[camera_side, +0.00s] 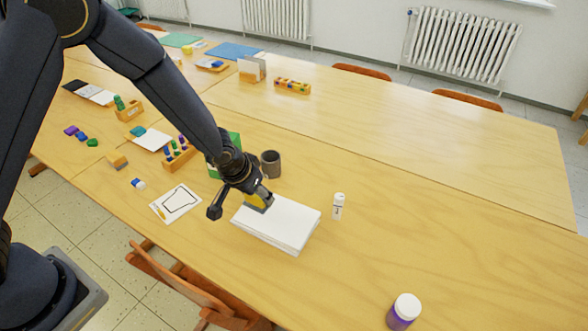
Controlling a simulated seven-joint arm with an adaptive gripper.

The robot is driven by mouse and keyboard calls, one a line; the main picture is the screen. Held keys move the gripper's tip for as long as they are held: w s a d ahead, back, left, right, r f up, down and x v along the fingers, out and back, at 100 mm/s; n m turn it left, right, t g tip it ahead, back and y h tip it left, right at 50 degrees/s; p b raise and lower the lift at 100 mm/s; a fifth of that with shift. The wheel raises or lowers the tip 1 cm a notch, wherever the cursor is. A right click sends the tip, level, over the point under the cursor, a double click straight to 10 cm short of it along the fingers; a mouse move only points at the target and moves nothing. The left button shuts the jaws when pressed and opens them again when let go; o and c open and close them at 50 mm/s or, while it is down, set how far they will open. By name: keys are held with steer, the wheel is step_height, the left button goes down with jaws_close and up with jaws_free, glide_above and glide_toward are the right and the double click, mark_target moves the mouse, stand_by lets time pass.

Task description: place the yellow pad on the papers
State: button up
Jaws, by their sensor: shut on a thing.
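My gripper (266,199) is over the back left part of a stack of white papers (285,226) on the table. It is shut on the yellow pad (254,200), of which only a small part shows between and below the fingers. The pad is at or just above the top sheet; I cannot tell whether it touches. The rest of the pad is hidden by my gripper.
A dark cup (270,164) stands just behind my gripper, and a white glue stick (338,206) stands right of the papers. A drawing card (176,203) lies to the left. A purple jar (403,311) stands at the front right. The table's right side is clear.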

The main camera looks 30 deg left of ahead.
steer(key=w+f, duration=0.2)
steer(key=f, duration=0.1)
steer(key=w+d+f, duration=0.1)
steer(key=w+f, duration=0.1)
steer(key=w, duration=0.1)
steer(key=shift+f, duration=0.4)
steer(key=shift+w+d+f, duration=0.1)
steer(key=shift+w+f, duration=0.1)
steer(key=shift+f, duration=1.55)
steer(key=shift+f, duration=0.2)
steer(key=o, duration=1.1)
steer(key=shift+o, duration=0.2)
steer(key=shift+r, duration=0.15)
